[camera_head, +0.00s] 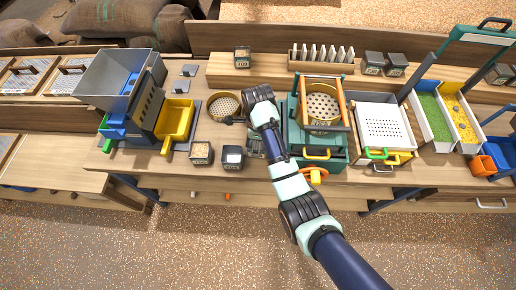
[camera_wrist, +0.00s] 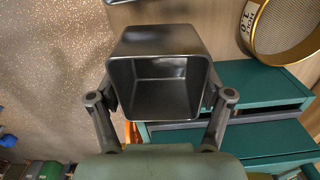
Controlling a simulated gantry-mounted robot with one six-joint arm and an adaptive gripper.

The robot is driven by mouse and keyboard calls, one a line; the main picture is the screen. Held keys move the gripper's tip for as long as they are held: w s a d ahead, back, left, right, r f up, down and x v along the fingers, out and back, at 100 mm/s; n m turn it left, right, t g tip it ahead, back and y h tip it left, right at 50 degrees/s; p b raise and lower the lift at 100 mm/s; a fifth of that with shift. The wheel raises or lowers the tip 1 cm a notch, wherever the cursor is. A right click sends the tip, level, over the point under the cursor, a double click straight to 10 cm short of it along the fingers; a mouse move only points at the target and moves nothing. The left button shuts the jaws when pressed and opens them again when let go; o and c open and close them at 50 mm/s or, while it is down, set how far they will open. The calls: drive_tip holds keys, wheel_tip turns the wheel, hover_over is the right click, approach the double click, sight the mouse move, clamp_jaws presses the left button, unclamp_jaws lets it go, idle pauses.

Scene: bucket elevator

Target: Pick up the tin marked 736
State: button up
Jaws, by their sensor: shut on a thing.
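My gripper (camera_wrist: 162,97) is shut on a dark metal tin (camera_wrist: 155,42), with one finger on each side of it. The tin is square with rounded corners, and its open mouth faces the wrist camera. Its inside looks empty. No number shows on the sides in view, so I cannot tell if it is marked 736. In the head view my gripper is small and partly hidden by my arm, left of the green sieve machine (camera_head: 333,151).
A tin of grains (camera_head: 201,149) and a dark tin (camera_head: 232,154) stand at the front of the bench. More tins (camera_head: 242,55) (camera_head: 372,61) stand on the back shelf. A yellow bin (camera_head: 176,118) and round sieve (camera_head: 222,107) lie left. The sieve machine stands close right.

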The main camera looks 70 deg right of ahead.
wheel_tip(320, 180, up, 12)
drive_tip(key=p, duration=0.8)
